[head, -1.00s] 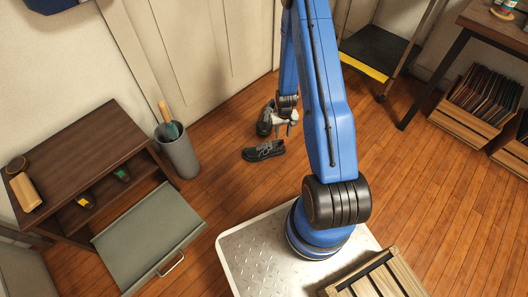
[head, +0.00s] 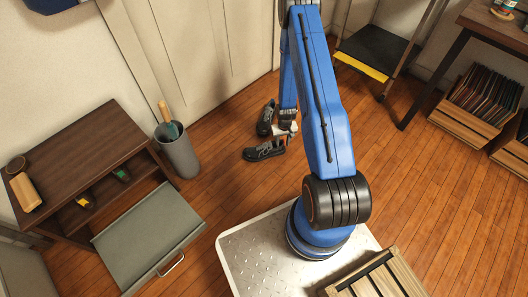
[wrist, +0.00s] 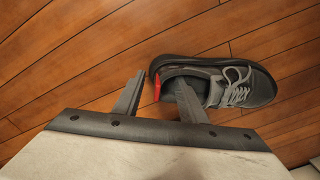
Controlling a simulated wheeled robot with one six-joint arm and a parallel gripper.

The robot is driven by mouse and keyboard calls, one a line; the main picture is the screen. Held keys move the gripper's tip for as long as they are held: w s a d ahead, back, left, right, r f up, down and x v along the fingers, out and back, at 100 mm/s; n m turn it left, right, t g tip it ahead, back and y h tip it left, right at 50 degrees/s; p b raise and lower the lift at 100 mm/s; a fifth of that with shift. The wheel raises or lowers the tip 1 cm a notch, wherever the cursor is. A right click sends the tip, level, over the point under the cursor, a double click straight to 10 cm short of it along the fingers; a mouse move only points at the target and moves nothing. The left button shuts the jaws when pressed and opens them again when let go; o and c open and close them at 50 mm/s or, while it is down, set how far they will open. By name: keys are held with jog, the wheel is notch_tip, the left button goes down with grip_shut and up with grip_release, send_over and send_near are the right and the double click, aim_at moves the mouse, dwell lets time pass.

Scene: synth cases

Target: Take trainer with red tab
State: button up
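A dark grey trainer (wrist: 232,85) with pale laces and a red tab (wrist: 157,87) at its heel lies on the wooden floor in the wrist view. My gripper (wrist: 158,98) is open, with the heel and red tab between its two fingers. The right finger overlaps the shoe's opening; I cannot tell whether it is inside. In the head view, my gripper (head: 284,137) is low at the right end of the nearer trainer (head: 263,152). Another dark trainer (head: 266,118) lies just behind it, partly beside my wrist.
A grey bin (head: 178,152) stands left of the trainers.

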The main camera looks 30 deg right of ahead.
jog(key=shift+f, duration=0.1)
jog(key=shift+c, duration=0.7)
grip_shut()
